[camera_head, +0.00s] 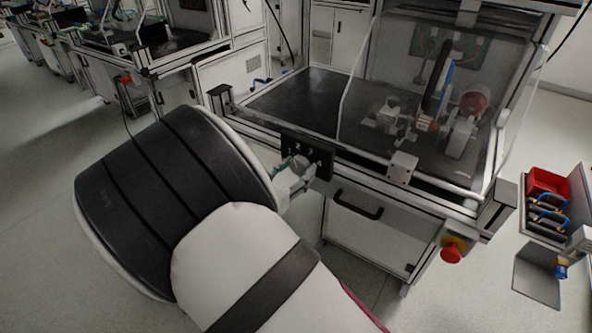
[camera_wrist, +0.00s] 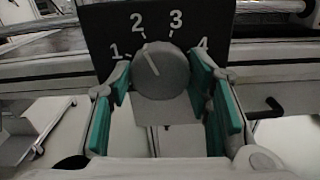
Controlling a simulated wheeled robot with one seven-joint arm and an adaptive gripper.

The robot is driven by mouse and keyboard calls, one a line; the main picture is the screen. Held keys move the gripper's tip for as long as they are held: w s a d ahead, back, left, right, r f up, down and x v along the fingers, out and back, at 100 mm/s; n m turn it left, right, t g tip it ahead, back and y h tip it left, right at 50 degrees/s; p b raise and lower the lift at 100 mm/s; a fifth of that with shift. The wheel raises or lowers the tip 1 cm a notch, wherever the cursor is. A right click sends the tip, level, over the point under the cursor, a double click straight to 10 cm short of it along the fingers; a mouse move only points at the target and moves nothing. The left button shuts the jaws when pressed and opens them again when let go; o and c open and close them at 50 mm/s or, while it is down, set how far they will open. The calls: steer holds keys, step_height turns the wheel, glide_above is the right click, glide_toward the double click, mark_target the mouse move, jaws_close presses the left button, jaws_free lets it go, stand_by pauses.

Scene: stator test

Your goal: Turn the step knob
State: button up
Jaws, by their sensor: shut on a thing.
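The step knob (camera_wrist: 162,72) is a round grey dial on a black panel (camera_wrist: 100,28) with white numerals 1 to 4. Its white pointer line tilts up and slightly left, toward the 2. My gripper (camera_wrist: 160,78) is shut on the knob, with one green-padded finger on its left side and one on its right. In the head view the panel (camera_head: 319,157) is on the front edge of the workstation, and my gripper (camera_head: 292,178) reaches it from the lower left. There my gripper partly hides the knob.
Behind the panel is the workstation's dark tabletop (camera_head: 300,98) with a clear guard and a test fixture (camera_head: 460,135). A drawer handle (camera_head: 357,205) is below the panel. A red emergency button (camera_head: 451,255) is at the lower right. A red bin (camera_head: 546,184) stands at far right.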

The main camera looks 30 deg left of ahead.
steer(key=m+b, duration=0.4)
steer(key=m, duration=0.1)
steer(key=shift+f, duration=0.1)
steer(key=shift+m+b, duration=1.45)
steer(key=shift+m, duration=0.35)
steer(key=o, duration=1.1)
steer(key=shift+o, duration=0.2)
steer(key=s, duration=1.2)
steer(key=shift+a, duration=0.45)
